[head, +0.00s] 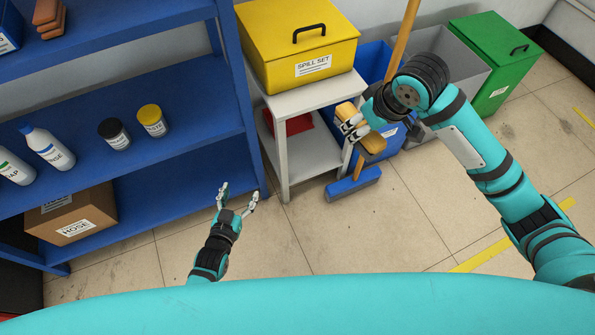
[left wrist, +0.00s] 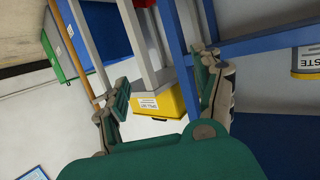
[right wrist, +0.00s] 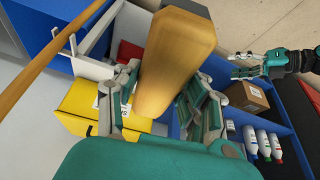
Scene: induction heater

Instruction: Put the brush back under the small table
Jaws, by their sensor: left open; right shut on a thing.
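The brush (head: 373,143) is a light wooden block in my right gripper (head: 355,128). It fills the space between the fingers in the right wrist view (right wrist: 172,65), and its bristles cannot be made out. My right gripper is shut on it, in front of the small table's right side. The small table (head: 286,101) is pale grey with a lower shelf. My left gripper (head: 238,199) is open and empty, low in front of the blue shelf and left of the table's front leg.
A yellow spill set box (head: 275,55) stands on the table, and a red item (head: 290,124) lies on its lower shelf. A blue-headed broom (head: 352,186) stands at the right leg. Grey and green bins (head: 480,45) stand right. The floor in front is clear.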

